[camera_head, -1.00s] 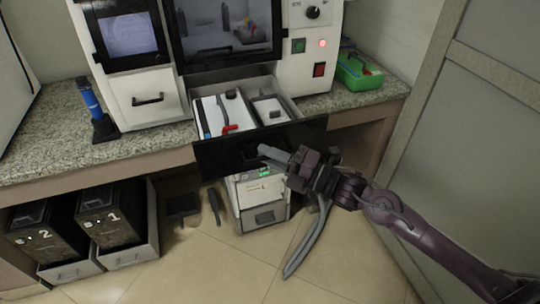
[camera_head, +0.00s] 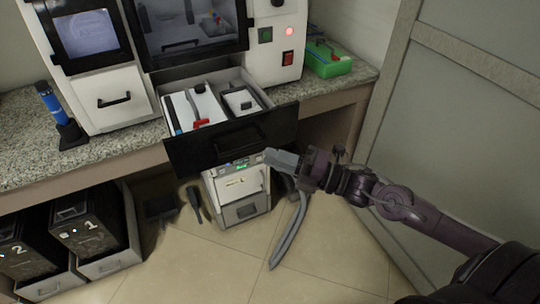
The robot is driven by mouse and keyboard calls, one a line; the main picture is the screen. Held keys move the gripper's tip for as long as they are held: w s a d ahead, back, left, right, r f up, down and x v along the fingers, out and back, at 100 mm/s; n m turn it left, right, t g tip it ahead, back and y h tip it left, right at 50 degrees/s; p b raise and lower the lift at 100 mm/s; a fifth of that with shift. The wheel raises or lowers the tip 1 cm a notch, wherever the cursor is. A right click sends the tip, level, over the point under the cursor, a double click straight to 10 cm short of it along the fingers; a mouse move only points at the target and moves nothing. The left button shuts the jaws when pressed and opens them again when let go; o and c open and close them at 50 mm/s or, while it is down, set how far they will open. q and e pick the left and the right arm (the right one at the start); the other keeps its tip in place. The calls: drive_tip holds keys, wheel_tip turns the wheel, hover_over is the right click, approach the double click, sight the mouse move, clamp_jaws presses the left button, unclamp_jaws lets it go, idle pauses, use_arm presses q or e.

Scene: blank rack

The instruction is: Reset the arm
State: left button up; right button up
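My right arm (camera_head: 405,207) comes in from the lower right. My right gripper (camera_head: 284,159) is in front of the open drawer's black front panel, near its right part. It appears not to hold anything, but its fingers overlap from this angle, so I cannot tell whether it is open or shut. My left gripper and arm are not in view.
The white machine's drawer (camera_head: 229,140) is pulled out, with tools inside. A small white unit (camera_head: 237,194) stands below it, beside a grey hose (camera_head: 290,236). Black bins (camera_head: 92,231) are at lower left. A green box (camera_head: 328,61) sits on the counter (camera_head: 341,85). A grey door (camera_head: 470,110) is at right.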

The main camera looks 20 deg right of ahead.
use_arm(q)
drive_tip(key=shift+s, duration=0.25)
